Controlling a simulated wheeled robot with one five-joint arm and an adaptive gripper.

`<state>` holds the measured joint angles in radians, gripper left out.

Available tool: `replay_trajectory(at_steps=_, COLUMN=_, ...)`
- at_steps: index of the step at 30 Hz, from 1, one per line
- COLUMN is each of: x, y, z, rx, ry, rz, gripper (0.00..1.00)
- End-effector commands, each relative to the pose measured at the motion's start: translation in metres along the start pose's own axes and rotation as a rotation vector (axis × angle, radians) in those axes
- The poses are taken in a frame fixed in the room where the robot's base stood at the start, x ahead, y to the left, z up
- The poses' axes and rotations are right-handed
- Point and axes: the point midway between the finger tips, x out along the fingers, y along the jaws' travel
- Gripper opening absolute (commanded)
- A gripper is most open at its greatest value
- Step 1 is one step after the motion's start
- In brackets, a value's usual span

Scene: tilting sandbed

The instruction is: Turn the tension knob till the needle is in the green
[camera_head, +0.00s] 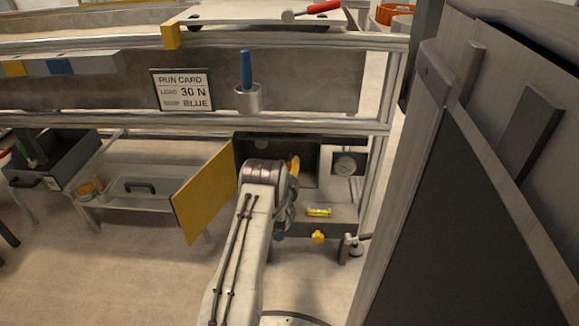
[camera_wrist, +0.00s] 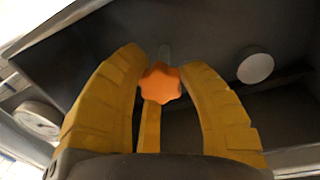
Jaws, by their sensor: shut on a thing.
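An orange star-shaped knob (camera_wrist: 160,84) sits between the yellow fingers of my gripper (camera_wrist: 164,68) in the wrist view. The fingers curve in on both sides of it, and my gripper is shut on it. A round pale gauge (camera_wrist: 36,120) lies at the left of the wrist view. It also shows in the head view (camera_head: 345,165), right of my arm. Its needle and any green band are too small to read. In the head view my arm hides the knob; only a bit of yellow-orange (camera_head: 294,165) shows past the wrist.
The grip is inside a dark open box with a yellow door (camera_head: 204,194) swung out left. A yellow level (camera_head: 318,212) and a yellow knob (camera_head: 318,237) are below right. A run card (camera_head: 183,90) reads 30 N, BLUE. A tall grey panel (camera_head: 450,200) stands close right.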

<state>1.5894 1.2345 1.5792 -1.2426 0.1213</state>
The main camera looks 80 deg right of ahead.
Motion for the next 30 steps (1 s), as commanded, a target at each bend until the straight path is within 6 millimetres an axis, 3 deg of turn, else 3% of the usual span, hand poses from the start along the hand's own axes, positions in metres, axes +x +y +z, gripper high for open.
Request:
replay_trajectory(at_steps=6, x=0.0000, y=0.0006, z=-0.0003, rx=0.000, ry=0.001, rz=0.001, gripper=0.04)
replay_trajectory(at_steps=17, x=0.0000, y=0.0012, z=-0.0010, rx=0.078, ry=-0.005, rz=0.003, gripper=0.03)
replay_trajectory(at_steps=30, x=0.0003, y=0.0011, z=-0.0018, rx=0.411, ry=-0.035, rz=0.014, gripper=0.03)
